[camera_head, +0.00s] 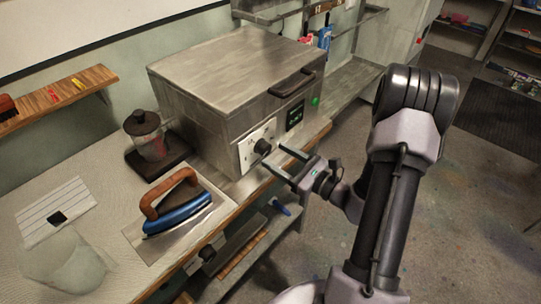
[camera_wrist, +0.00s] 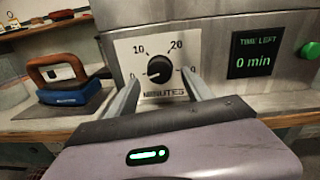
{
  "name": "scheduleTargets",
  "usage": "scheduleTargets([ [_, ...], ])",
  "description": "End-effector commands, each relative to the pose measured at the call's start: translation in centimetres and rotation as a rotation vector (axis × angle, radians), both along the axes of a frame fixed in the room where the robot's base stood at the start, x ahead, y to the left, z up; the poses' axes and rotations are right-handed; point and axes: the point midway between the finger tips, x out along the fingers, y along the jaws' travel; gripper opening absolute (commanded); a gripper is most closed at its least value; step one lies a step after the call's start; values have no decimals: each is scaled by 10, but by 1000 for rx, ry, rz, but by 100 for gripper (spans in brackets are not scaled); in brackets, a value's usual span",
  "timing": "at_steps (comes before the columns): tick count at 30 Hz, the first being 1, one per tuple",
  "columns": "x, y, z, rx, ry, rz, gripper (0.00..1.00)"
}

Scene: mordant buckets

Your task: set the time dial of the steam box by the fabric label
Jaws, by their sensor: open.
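The steam box (camera_head: 235,75) is a large metal box with a closed lid on the bench. Its black time dial (camera_head: 262,146) sits on a white plate; in the wrist view the dial (camera_wrist: 159,70) shows 10 and 20 above it and MINUTES below. A white mark on the knob seems to point left. The display (camera_wrist: 254,52) reads TIME LEFT 0 min. My gripper (camera_head: 275,158) is open in front of the dial, its fingers either side of the knob in the wrist view (camera_wrist: 161,80); contact is unclear. A white lined cloth or card (camera_head: 40,205) with a dark patch lies left; no readable label shows.
A blue iron (camera_head: 178,212) with a wooden handle rests on a plate on the bench. A lidded jar (camera_head: 146,137) stands left of the box. A green button (camera_head: 315,101) is right of the display. The floor right of my arm is open.

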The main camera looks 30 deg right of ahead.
Motion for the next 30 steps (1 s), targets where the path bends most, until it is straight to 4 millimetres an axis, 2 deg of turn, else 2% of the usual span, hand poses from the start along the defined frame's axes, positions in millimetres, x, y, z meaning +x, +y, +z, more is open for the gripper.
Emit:
scheduleTargets([
  [3, 17, 7, -1, -1, 0, 2, 59],
  [6, 25, 10, 0, -1, -1, 1, 59],
  [15, 27, 11, 1, 0, 0, 0, 57],
  [24, 27, 11, 1, 0, 0, 0, 0],
  [30, 27, 11, 1, 13, 5, 0, 0],
])
